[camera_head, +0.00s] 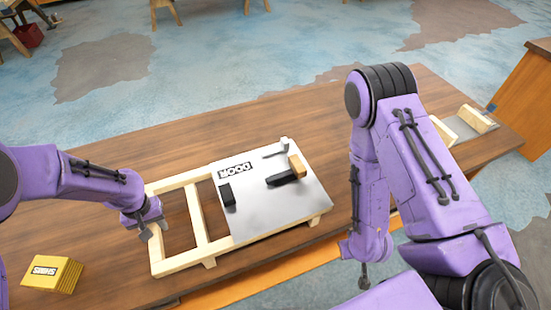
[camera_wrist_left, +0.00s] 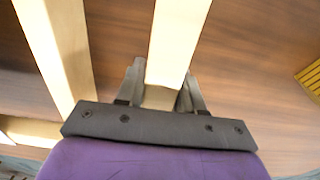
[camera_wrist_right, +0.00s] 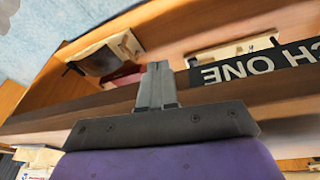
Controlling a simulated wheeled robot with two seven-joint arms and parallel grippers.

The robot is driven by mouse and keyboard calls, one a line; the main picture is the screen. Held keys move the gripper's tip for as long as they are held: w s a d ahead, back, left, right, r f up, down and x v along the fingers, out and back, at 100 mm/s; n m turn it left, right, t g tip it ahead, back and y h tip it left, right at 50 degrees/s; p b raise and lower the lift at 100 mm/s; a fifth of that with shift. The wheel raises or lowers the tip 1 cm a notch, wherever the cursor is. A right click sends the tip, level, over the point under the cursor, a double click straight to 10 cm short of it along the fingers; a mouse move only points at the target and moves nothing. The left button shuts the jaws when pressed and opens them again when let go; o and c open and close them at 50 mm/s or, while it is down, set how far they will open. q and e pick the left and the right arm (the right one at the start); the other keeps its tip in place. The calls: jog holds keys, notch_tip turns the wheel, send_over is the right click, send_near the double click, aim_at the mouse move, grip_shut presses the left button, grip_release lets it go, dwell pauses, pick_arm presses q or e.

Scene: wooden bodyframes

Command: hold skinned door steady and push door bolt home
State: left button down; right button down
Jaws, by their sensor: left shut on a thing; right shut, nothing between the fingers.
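The skinned door is a pale wooden frame (camera_head: 200,215) with a grey metal sheet (camera_head: 270,210) marked DOOR over its right part. It lies flat on the bench. On the sheet are a black bar (camera_head: 283,178) beside a wooden block (camera_head: 297,165), a small black block (camera_head: 227,195) and a light grey bent piece (camera_head: 276,152); which is the bolt is unclear. My left gripper (camera_head: 148,230) is shut on the frame's left bar, which shows between its fingers in the left wrist view (camera_wrist_left: 178,45). My right gripper (camera_wrist_right: 157,75) is shut and empty, off the bench's front edge.
The brown wooden bench (camera_head: 190,140) is clear behind the door. A yellow box marked SHIMS (camera_head: 52,274) sits at front left. Another wooden piece with a grey panel (camera_head: 462,128) lies at the bench's right end. A black sign (camera_wrist_right: 255,65) shows in the right wrist view.

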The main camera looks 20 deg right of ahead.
pick_arm(q)
jog(key=shift+s+f, duration=0.1)
jog(key=shift+d, duration=0.1)
pick_arm(e)
jog(key=w+d+r+n+y, duration=0.1)
jog(key=w+d+r, duration=0.1)
jog(key=w+r, duration=0.1)
jog(key=w+d+r+n+y, duration=0.1)
jog(key=w+d+r+n, duration=0.1)
jog(key=w+r, duration=0.2)
jog(key=w+d+r+n+y, duration=0.1)
jog(key=w+d+r, duration=0.1)
jog(key=w, duration=0.4)
jog(key=shift+w+d+r+n, duration=0.1)
jog(key=shift+d+r+n, duration=0.25)
jog(key=shift+r, duration=0.55)
jog(key=w+a+r+t+y, duration=0.1)
jog(key=w+r+y, duration=0.1)
jog(key=w+r, duration=0.35)
jog(key=w+r+t+y, duration=0.1)
jog(key=w+r+y, duration=0.2)
jog(key=r, duration=0.5)
jog(key=x, duration=0.4)
jog(key=a+x, duration=0.1)
jog(key=x, duration=0.2)
jog(key=s+a+r+x, duration=0.1)
jog(key=x, duration=0.3)
jog(key=shift+w+a+f, duration=0.2)
jog(key=shift+a, duration=0.5)
